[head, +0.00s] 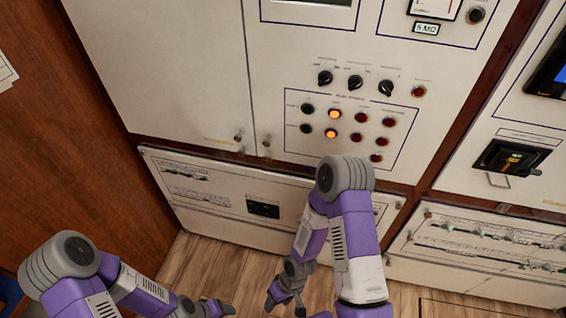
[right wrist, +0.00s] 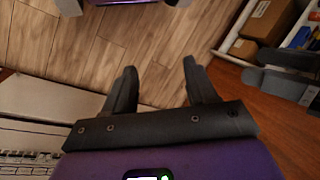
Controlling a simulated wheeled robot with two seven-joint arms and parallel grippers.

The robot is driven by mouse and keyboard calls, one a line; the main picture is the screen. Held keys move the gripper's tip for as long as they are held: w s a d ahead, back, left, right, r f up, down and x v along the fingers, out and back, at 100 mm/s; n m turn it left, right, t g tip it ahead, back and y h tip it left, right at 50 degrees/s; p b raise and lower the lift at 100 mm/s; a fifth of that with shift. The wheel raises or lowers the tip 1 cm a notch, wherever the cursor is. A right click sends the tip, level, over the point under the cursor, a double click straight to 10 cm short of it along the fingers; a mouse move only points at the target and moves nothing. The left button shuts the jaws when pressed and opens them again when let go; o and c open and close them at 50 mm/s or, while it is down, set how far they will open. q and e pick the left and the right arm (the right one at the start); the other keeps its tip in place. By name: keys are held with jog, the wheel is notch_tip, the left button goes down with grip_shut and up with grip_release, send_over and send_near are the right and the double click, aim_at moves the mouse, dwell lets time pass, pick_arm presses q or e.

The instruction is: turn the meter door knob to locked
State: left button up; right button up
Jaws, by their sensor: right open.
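Small round knobs show in the head view: one at the left cabinet door's edge (head: 238,138), another just right of the door seam (head: 267,143), and a dark one beside the meter window (head: 477,15) at the top right. No readable label shows which is the meter door knob, and its turn position cannot be read. My right gripper (head: 286,303) hangs low over the floor, well below the panel and apart from all knobs. Its fingers (right wrist: 157,68) are spread and empty in the right wrist view. My left gripper (head: 215,308) is at the bottom edge, too small to read.
Black rotary switches (head: 355,82) and several lit or dark round buttons (head: 334,113) sit mid-panel. Lower white panels (head: 262,209) run along the floor. Wooden floor (head: 215,262) is clear. The right wrist view shows cardboard boxes (right wrist: 268,20) on a shelf.

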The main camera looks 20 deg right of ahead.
jog(key=d+f+n+g+h, duration=0.1)
jog(key=d+n+g+h, duration=0.1)
jog(key=d+n+h, duration=0.65)
jog(key=w+d+r+n+t+h, duration=0.2)
jog(key=w+d+n, duration=0.2)
jog(key=w+n, duration=0.45)
jog(key=n+t+h, duration=0.4)
jog(key=n+t, duration=0.6)
jog(key=t, duration=0.7)
send_near(267, 159)
jog(key=shift+b+x, duration=0.45)
jog(key=shift+x, duration=3.7)
